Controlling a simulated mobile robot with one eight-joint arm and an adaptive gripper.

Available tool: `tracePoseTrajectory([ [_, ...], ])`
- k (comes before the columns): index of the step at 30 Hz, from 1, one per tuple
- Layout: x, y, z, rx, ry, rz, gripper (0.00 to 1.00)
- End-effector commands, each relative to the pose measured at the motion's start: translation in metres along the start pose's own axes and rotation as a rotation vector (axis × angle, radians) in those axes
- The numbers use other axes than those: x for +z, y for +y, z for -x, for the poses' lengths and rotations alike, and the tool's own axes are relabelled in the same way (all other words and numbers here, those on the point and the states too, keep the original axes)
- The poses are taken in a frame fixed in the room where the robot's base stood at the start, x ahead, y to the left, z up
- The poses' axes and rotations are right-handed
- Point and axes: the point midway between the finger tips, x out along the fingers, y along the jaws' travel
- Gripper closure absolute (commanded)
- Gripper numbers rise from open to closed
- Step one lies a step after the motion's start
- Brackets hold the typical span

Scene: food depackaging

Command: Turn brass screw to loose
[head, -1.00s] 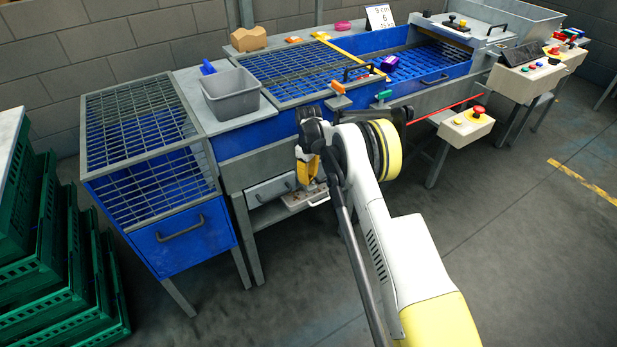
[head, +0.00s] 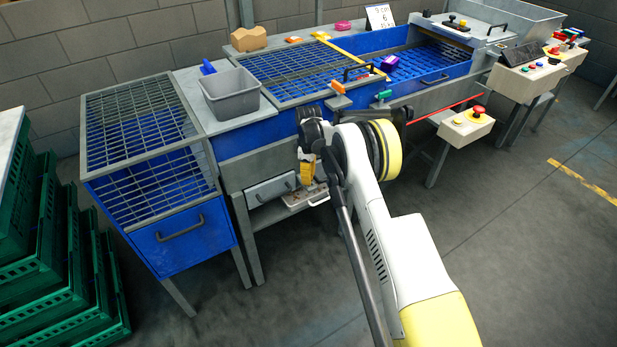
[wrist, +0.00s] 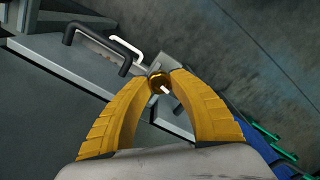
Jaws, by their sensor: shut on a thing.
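The brass screw (wrist: 158,82) shows in the wrist view as a round, gold-coloured head between the tips of my yellow fingers. My gripper (wrist: 164,80) is shut on it, with the fingers bowed around an empty gap behind the tips. In the head view my gripper (head: 306,172) hangs low at the front of the blue and grey machine, beside its lower cabinet. The screw cannot be made out in the head view, where my gripper and arm cover that spot.
A grey drawer (head: 268,191) with a dark handle and a pale tray (head: 305,198) are close to my gripper. A blue grated bin (head: 180,242) stands left, green crates (head: 75,305) further left. A button box (head: 466,127) is at the right. The floor in front is clear.

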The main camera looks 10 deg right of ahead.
Motion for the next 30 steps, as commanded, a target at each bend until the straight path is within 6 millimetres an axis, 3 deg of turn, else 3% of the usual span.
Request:
tracePoseTrajectory([
  [2,-0.001,0.0,0.0,0.001,0.001,0.0,1.0],
  [3,-0.001,0.0,0.0,0.001,0.001,0.0,0.65],
  [5,-0.001,0.0,0.0,0.001,0.001,0.0,0.49],
  [17,0.0,0.0,0.008,0.0,0.0,-0.001,0.49],
  [30,0.0,0.0,0.097,0.0,0.001,0.0,0.49],
])
